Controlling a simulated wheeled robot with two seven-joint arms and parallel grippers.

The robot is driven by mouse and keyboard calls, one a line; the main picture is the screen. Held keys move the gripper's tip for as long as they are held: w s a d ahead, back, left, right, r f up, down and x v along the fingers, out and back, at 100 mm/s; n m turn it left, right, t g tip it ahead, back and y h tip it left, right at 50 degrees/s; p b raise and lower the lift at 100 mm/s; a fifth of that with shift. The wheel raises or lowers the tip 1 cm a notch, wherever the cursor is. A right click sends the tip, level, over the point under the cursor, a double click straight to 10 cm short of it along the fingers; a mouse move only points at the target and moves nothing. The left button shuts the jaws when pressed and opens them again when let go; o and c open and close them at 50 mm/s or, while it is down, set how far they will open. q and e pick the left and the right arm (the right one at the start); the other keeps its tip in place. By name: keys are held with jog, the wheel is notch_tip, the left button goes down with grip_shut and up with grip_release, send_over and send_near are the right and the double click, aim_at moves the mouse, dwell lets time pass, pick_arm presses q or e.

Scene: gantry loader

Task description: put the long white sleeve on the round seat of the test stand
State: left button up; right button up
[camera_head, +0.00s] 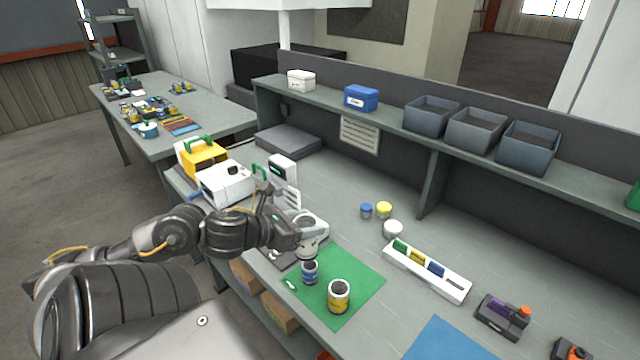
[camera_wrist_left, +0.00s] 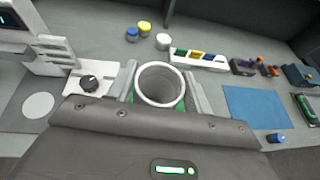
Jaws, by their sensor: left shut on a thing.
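The long white sleeve (camera_wrist_left: 160,102) is upright between the two fingers of my left gripper (camera_wrist_left: 162,90), its open round top facing the wrist camera. In the head view the left gripper (camera_head: 310,245) holds the sleeve (camera_head: 313,226) near the left edge of the green mat; its lower end is hard to make out. The white test stand (camera_head: 284,172), with a small display, stands just behind and left of the gripper. In the wrist view the stand (camera_wrist_left: 55,55) is at left, with a pale round disc (camera_wrist_left: 38,106) on a grey base that looks like the seat. The disc is empty.
A blue-banded tin (camera_head: 309,272) and a yellow-banded tin (camera_head: 339,297) stand on the green mat (camera_head: 360,277), close to the gripper. A white tray (camera_head: 427,272) and small jars (camera_head: 384,210) lie to the right.

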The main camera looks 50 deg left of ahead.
pick_arm(q)
jog(key=shift+s+a+r+p, duration=0.25)
jog(key=shift+s+r+p, duration=0.35)
jog(key=shift+s, duration=0.2)
jog(key=shift+s+a, duration=0.2)
jog(key=shift+s, duration=0.2)
pick_arm(e)
jog(key=r, duration=0.1)
jog(key=d+r, duration=0.1)
jog(key=shift+r, duration=0.3)
pick_arm(q)
jog(key=shift+d, duration=0.1)
